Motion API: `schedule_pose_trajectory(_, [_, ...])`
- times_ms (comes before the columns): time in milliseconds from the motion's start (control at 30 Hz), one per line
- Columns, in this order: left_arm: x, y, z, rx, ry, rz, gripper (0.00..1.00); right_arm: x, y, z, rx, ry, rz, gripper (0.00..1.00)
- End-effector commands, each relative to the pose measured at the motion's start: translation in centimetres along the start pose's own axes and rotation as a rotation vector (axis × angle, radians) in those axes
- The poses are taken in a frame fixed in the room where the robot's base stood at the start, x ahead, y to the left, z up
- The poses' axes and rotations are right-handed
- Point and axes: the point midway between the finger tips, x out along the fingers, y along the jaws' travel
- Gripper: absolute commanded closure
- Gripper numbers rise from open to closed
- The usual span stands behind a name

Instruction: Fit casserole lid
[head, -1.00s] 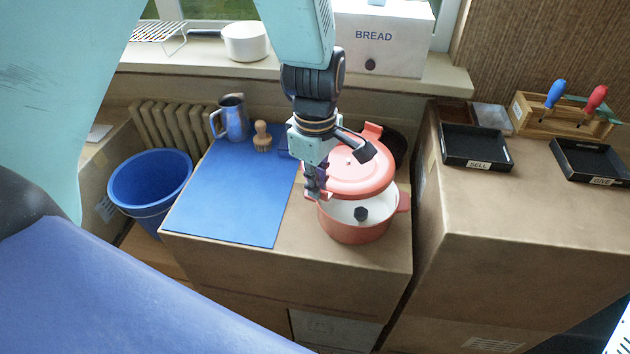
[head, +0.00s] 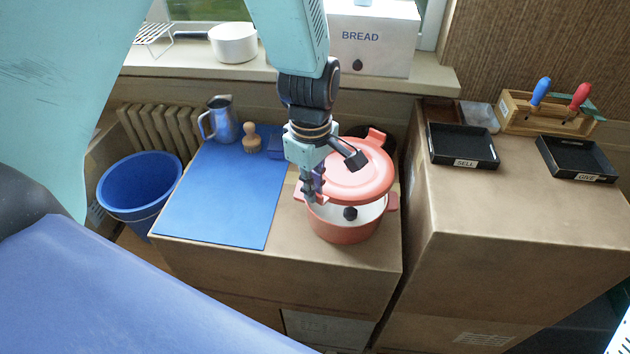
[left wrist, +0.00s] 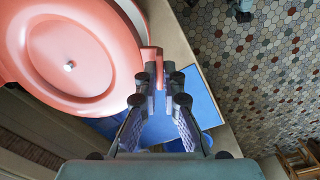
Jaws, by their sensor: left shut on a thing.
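The coral casserole pot (head: 338,232) stands on a cardboard box, its white inside showing at the front. A small dark thing (head: 350,213) shows within its opening. My left gripper (head: 318,187) is shut on the rim tab of the coral lid (head: 372,182), at the lid's left. The lid hangs over the back part of the pot, off centre, with a gap at the front. My right gripper is not in view.
A blue mat (head: 220,205) lies left of the pot, with a metal jug (head: 220,122) and brush (head: 251,140) behind. A blue bucket (head: 140,190) stands further left. Black trays (head: 463,158) and a tool rack (head: 545,115) are on the right box. A bread bin (head: 370,50) stands on the sill.

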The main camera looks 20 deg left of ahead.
Motion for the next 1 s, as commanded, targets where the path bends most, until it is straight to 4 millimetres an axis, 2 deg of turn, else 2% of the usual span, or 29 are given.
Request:
schedule_pose_trajectory(100, [1.5, -0.1, 0.0, 0.0, 0.0, -0.002, 1.0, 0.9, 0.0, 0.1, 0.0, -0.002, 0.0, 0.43])
schedule_pose_trajectory(500, [4.5, 0.0, 0.2, 0.002, 0.0, 0.0, 1.0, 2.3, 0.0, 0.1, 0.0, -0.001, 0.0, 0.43])
schedule_pose_trajectory(1000, [5.1, -0.1, 0.2, 0.002, 0.0, 0.0, 1.0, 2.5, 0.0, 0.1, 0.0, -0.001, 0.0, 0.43])
